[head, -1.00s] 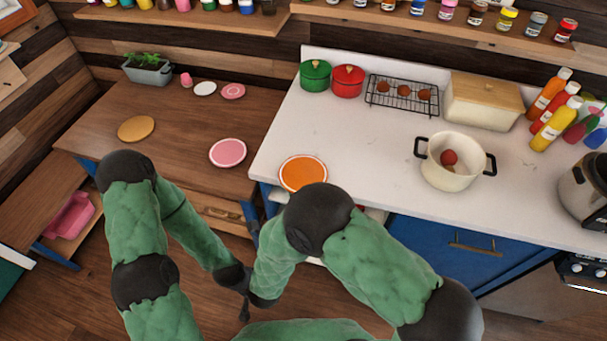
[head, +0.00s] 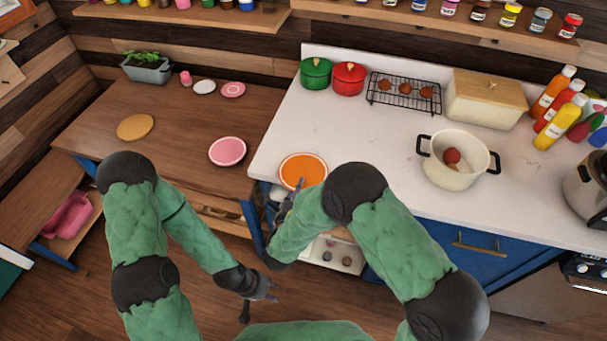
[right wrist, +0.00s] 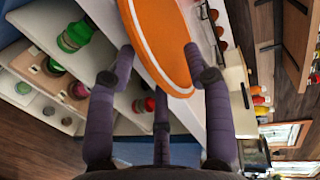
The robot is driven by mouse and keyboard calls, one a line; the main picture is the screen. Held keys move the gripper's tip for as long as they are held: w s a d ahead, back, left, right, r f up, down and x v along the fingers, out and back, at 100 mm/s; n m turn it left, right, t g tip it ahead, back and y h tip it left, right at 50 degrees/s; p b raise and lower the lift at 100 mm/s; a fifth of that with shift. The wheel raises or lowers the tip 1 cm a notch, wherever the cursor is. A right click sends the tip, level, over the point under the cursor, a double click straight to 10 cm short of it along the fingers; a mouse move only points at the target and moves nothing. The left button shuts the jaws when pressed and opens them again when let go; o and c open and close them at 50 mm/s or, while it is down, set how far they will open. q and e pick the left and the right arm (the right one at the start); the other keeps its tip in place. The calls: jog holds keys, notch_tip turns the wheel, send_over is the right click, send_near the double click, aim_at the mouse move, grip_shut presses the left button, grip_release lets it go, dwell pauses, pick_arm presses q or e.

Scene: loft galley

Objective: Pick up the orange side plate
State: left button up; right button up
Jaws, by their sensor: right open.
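The orange side plate (head: 303,170) has a pale rim line and lies at the front left corner of the white counter. My right gripper (head: 291,200) is at the counter's front edge, just below the plate's near side. In the right wrist view, the right gripper's fingers (right wrist: 159,66) are spread and empty, and the plate (right wrist: 158,38) shows beyond and between them. One fingertip overlaps the plate's rim in that view; I cannot tell if it touches. My left gripper (head: 266,291) hangs low over the floor, away from the plate; its fingers are too small to judge.
The white counter (head: 350,135) also bears a cream pot (head: 450,176), with free surface right of the plate. An open drawer (head: 335,256) with items lies below the counter edge.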

jog(key=shift+w+d, duration=0.1)
jog(key=shift+w, duration=0.25)
grip_shut()
